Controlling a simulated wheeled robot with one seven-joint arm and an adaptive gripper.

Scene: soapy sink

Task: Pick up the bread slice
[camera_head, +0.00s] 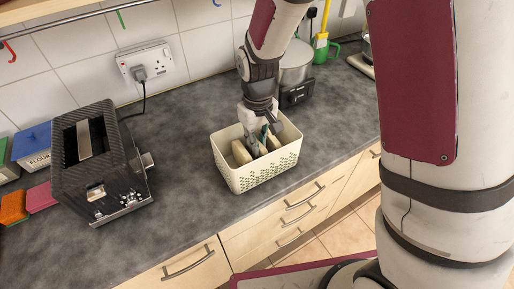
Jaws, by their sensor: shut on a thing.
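A cream basket (260,178) with a perforated side stands on the dark worktop near the front edge. It holds tan bread slices standing on edge; one bread slice (241,153) shows at the left inside it. My gripper (261,144) points down into the basket and is shut on a bread slice (273,142). That slice is still within the basket walls. The fingers and the basket's front wall hide much of it.
A black toaster (100,165) stands to the left, plugged into a wall socket (147,62). Flour and coloured containers (33,146) are at the far left. The worktop between toaster and basket (180,165) is clear.

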